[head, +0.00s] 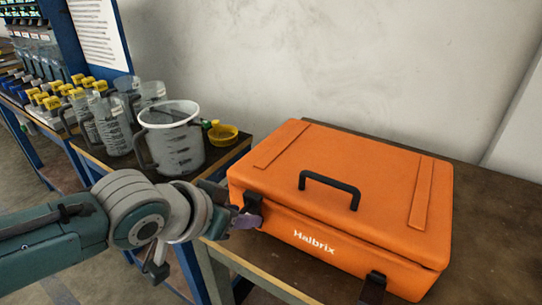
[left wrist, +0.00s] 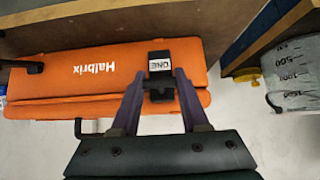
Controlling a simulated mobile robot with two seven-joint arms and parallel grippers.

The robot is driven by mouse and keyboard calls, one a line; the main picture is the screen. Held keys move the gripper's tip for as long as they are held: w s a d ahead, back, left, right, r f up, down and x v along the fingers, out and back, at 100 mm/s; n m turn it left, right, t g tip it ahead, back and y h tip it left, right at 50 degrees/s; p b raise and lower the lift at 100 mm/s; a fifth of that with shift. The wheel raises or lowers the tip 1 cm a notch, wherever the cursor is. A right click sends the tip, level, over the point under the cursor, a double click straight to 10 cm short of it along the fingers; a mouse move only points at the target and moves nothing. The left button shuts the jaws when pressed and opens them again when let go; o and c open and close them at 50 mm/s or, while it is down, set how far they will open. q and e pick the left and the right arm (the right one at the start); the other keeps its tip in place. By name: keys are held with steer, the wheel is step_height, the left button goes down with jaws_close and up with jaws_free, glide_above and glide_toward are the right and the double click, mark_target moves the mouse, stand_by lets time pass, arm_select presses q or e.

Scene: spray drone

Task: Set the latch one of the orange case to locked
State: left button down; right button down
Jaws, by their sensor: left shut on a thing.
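The orange case (head: 340,190) stands closed on the brown table, its black handle (head: 330,187) on the lid. Black latch one (head: 253,201) is on the front face near the left corner. In the left wrist view the case (left wrist: 100,75) appears upside down, and the latch (left wrist: 160,62) carries a white "ONE" label. My left gripper (head: 245,219) is at the latch; in the wrist view its fingers (left wrist: 161,82) lie on both sides of the latch's black end, shut on it. Whether the latch is fully locked I cannot tell. My right gripper is not in view.
A second black latch (head: 373,289) is at the case's front right. A wall is behind. The table right of the case is clear.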

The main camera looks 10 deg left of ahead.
arm_select(q)
steer(key=shift+w+r+g, duration=0.1)
steer(key=shift+w+g, duration=0.05)
steer(key=shift+g, duration=0.15)
stand_by(0.4)
steer(key=shift+c, duration=2)
jaws_free()
steer(key=shift+r+p, duration=0.15)
steer(key=shift+p, duration=0.15)
steer(key=shift+s+r, duration=0.2)
steer(key=shift+r, duration=0.05)
steer(key=p+v, duration=0.4)
steer(key=v, duration=0.5)
